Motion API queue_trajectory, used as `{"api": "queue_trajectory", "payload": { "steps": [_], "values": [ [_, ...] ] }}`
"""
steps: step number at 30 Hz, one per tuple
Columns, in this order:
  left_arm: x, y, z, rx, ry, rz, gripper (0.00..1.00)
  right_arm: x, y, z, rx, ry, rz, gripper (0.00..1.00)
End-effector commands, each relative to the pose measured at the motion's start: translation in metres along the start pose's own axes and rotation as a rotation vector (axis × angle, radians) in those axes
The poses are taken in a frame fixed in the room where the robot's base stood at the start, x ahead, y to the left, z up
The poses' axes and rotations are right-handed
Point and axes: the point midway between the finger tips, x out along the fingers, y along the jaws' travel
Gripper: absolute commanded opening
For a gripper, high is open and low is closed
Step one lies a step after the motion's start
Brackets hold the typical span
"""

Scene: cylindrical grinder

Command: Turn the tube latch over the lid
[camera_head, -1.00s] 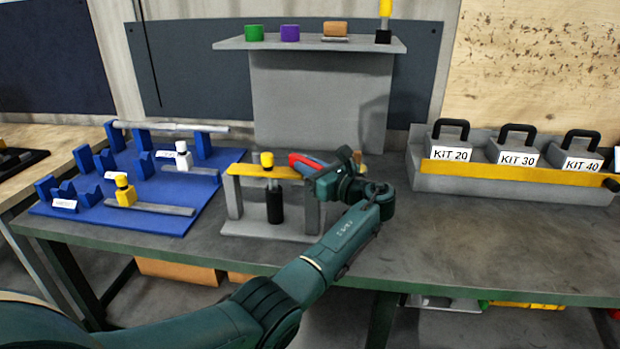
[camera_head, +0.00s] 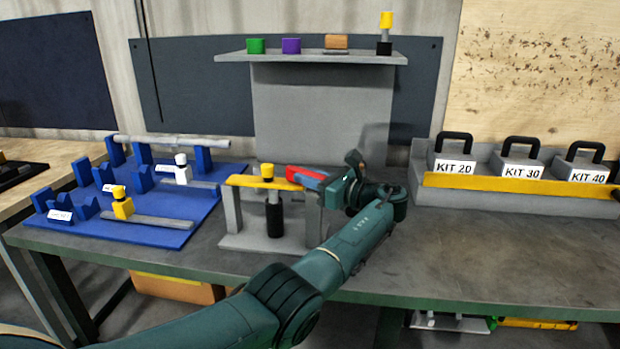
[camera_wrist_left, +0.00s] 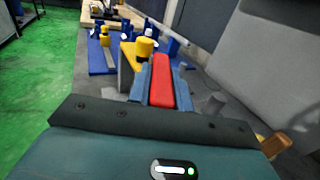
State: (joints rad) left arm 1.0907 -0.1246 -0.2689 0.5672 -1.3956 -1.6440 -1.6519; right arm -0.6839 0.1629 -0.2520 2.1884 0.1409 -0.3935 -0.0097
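A grey stand (camera_head: 232,213) on the bench carries a yellow bar (camera_head: 245,182) across its top. A black tube (camera_head: 274,220) with a yellow cap (camera_head: 267,170) stands upright in it. A red bar (camera_head: 301,175), apparently the latch, points left toward the yellow bar's right end; whether they touch is unclear. My left gripper (camera_head: 318,184) is at the stand's right side. In the left wrist view the red bar (camera_wrist_left: 160,82) lies between the two blue-grey fingers (camera_wrist_left: 159,85), which appear closed on it. The yellow cap (camera_wrist_left: 144,46) shows just beyond. My right gripper is out of view.
A blue fixture board (camera_head: 165,232) with blocks and rods lies left of the stand. A grey panel with a shelf (camera_head: 310,57) stands behind. A grey rack (camera_head: 455,198) of labelled kits is at right. The bench front right of my arm is clear.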

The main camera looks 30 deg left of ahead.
Motion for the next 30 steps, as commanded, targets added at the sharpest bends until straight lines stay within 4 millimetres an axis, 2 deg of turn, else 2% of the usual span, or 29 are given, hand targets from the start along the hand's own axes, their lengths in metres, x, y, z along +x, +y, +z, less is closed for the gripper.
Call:
{"api": "queue_trajectory", "payload": {
  "steps": [1,7,17,20,30],
  "values": [
    [0.001,0.000,-0.001,0.001,0.000,0.001,0.25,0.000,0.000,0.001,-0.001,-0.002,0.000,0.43],
    [0.000,0.000,0.000,0.001,0.001,0.000,0.41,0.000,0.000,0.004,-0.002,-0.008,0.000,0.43],
    [-0.005,-0.001,0.000,0.000,0.001,-0.002,0.42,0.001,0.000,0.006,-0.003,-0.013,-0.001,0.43],
    [-0.018,-0.001,-0.001,0.000,0.002,-0.003,0.42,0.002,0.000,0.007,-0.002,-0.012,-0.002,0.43],
    [-0.093,-0.001,-0.002,0.000,0.000,-0.004,0.42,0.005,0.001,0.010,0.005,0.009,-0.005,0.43]
  ]
}}
